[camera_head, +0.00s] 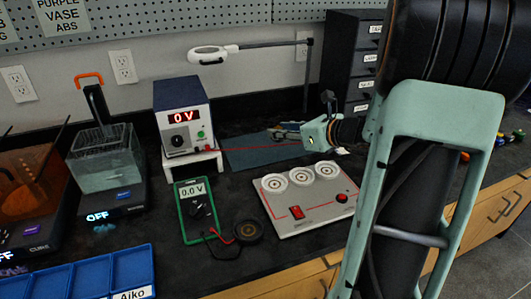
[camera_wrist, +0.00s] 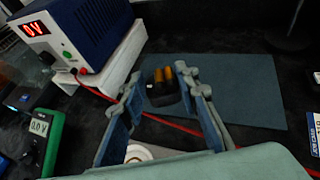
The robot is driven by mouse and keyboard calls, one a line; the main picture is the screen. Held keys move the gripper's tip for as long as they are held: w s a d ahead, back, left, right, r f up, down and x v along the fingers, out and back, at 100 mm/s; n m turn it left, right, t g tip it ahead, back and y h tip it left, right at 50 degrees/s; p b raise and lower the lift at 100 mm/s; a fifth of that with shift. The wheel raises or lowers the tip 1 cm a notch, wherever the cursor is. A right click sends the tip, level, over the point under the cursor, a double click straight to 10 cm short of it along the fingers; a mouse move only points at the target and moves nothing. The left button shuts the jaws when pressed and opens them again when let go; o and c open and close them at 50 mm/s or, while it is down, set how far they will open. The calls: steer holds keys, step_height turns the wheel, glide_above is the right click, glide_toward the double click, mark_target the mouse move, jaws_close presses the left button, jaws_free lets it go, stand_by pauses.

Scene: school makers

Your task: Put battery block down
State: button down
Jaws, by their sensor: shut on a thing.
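The battery block, a dark block with orange cells (camera_wrist: 166,84), is between the fingertips of my gripper (camera_wrist: 163,88) in the wrist view. My gripper is shut on it. In the head view my gripper (camera_head: 287,132) is over the blue-grey mat (camera_head: 247,153), with a bit of orange showing at the fingertips. The mat also shows in the wrist view (camera_wrist: 240,95), beneath and around the block. I cannot tell whether the block touches the mat.
A power supply (camera_head: 183,115) reading 0 V stands on a white stand left of the mat. A red cable crosses the mat. The panel with round sockets (camera_head: 305,212), green multimeter (camera_head: 195,205) and drawer unit (camera_head: 345,70) stand nearby. The mat's right part is clear.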

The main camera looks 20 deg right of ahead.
steer(key=b, duration=0.2)
glide_above(266, 158)
step_height(266, 158, down, 7)
steer(key=shift+r, duration=0.2)
steer(key=shift+f+b, duration=0.65)
steer(key=shift+f, duration=0.9)
steer(key=shift+f, duration=0.2)
steer(key=c, duration=1.5)
jaws_free()
steer(key=shift+r, duration=0.1)
